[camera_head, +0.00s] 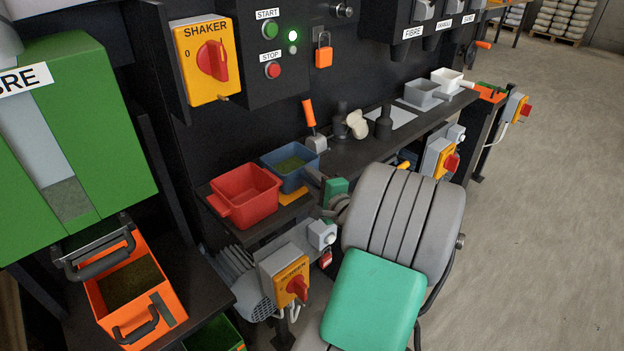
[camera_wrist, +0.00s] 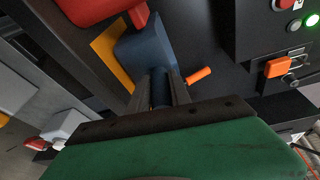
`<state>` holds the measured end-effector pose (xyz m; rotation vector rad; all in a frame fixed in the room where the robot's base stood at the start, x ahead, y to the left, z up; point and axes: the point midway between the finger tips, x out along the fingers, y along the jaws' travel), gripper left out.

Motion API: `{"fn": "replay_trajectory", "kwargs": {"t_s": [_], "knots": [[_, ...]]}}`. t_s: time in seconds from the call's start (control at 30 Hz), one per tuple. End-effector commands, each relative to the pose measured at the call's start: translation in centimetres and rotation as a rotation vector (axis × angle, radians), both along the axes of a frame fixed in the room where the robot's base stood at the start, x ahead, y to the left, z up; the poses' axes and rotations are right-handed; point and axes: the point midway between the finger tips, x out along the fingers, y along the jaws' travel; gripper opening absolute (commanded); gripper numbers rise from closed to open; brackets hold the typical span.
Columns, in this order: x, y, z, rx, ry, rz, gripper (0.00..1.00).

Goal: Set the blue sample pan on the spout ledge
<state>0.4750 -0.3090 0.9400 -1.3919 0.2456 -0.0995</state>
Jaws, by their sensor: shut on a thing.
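The blue sample pan (camera_head: 283,178) sits at or just above the small dark shelf at centre, with green material inside. In the wrist view the pan (camera_wrist: 145,45) has its handle between my fingers. My gripper (camera_head: 317,180) is shut on this handle; it also shows in the wrist view (camera_wrist: 162,88). I cannot tell whether the pan touches the shelf. A dark ledge (camera_head: 355,155) runs right along the wall, with the labelled spouts (camera_head: 408,45) above its far part. A grey pan (camera_head: 423,95) and a white pan (camera_head: 446,82) stand at its far end.
A red pan (camera_head: 245,195) stands close left of the blue one. An orange mat (camera_head: 294,199) shows beside the blue pan. An orange-handled scraper (camera_head: 311,122), dark bottle-like items (camera_head: 384,122) and a pale plate (camera_head: 398,118) occupy the ledge. Switch boxes (camera_head: 285,280) jut out below.

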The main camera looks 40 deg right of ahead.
Motion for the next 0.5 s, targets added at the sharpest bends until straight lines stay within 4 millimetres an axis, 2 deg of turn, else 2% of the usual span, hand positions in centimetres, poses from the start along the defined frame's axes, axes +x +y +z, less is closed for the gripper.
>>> {"fn": "replay_trajectory", "kwargs": {"t_s": [0.17, 0.2, 0.5], "knots": [[0.01, -0.02, -0.38, 0.000, -0.002, 0.000, 0.00], [0.01, -0.03, -0.29, -0.001, -0.002, 0.000, 0.27], [0.00, -0.01, -0.33, 0.000, -0.001, 0.000, 0.49]]}}
